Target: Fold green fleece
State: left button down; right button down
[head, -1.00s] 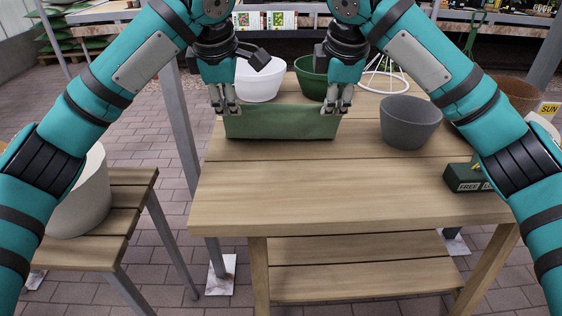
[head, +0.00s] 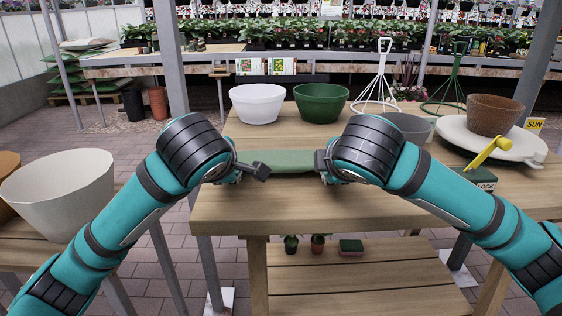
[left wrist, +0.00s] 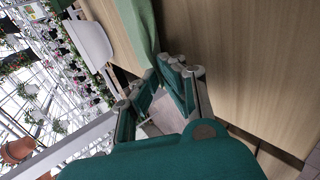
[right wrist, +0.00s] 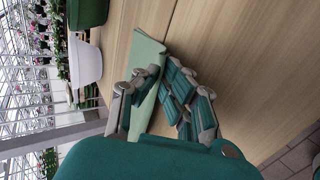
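The green fleece (head: 290,161) shows as a narrow flat strip over the wooden table between my two grippers. My left gripper (head: 240,172) is at its left end; in the left wrist view its fingers (left wrist: 161,68) close on the fleece (left wrist: 139,25). My right gripper (head: 322,170) is at its right end; in the right wrist view the fleece (right wrist: 146,50) runs in between its fingers (right wrist: 158,74), which appear shut on it. My wrists hide both ends of the fleece in the head view. I cannot tell how much of it touches the table.
The wooden table (head: 300,210) is clear in front. Behind stand a white bowl (head: 257,104), a green bowl (head: 321,103) and a wire stand (head: 380,85). At right are a grey pot (head: 408,124), a brown pot (head: 494,114) and a green box (head: 478,178). A cream pot (head: 62,190) stands left.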

pick_arm(q)
jog(key=c, duration=2)
grip_release()
pick_arm(e)
jog(key=c, duration=2)
grip_release()
pick_arm(q)
jog(key=o, duration=0.8)
pick_arm(e)
jog(key=o, duration=0.8)
pick_arm(q)
jog(key=shift+r, duration=0.3)
pick_arm(e)
jog(key=shift+s+r, duration=0.1)
jog(key=shift+r, duration=0.2)
pick_arm(q)
jog(key=s+r, duration=0.6)
jog(key=r, duration=0.2)
jog(key=shift+r, duration=0.2)
pick_arm(e)
jog(key=s+r, duration=0.6)
jog(key=r, duration=0.2)
jog(key=shift+r, duration=0.2)
